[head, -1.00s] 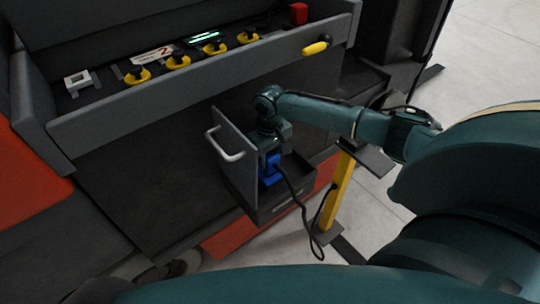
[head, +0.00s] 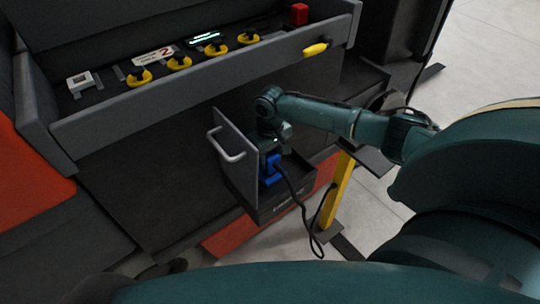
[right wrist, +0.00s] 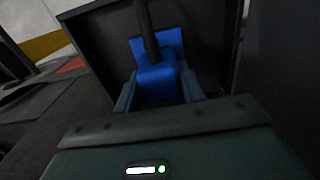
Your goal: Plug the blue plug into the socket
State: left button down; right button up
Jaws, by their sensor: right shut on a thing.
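My right gripper (head: 268,150) is inside the open drawer and points down. It is shut on the blue plug (head: 272,163), which also shows between my fingers in the right wrist view (right wrist: 157,78). A black cable runs out of the plug. A flat blue piece (right wrist: 168,42), which looks like the socket, shows right behind the plug. The plug is at or very near it; I cannot tell whether it is seated. My left gripper is not in view.
The drawer's front panel with its handle (head: 226,145) stands just left of my right gripper. A grey console (head: 190,98) with yellow knobs is above. A yellow post (head: 341,188) stands to the right. The cable (head: 304,215) hangs over the drawer's side.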

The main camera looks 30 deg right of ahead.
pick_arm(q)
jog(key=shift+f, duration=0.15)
pick_arm(e)
jog(key=shift+f, duration=0.55)
jog(key=o, duration=1)
jog(key=shift+r, duration=0.45)
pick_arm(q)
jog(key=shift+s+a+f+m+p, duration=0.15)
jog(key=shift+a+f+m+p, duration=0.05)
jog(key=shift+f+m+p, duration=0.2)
pick_arm(e)
notch_tip(320, 180, up, 12)
jog(key=shift+r, duration=0.15)
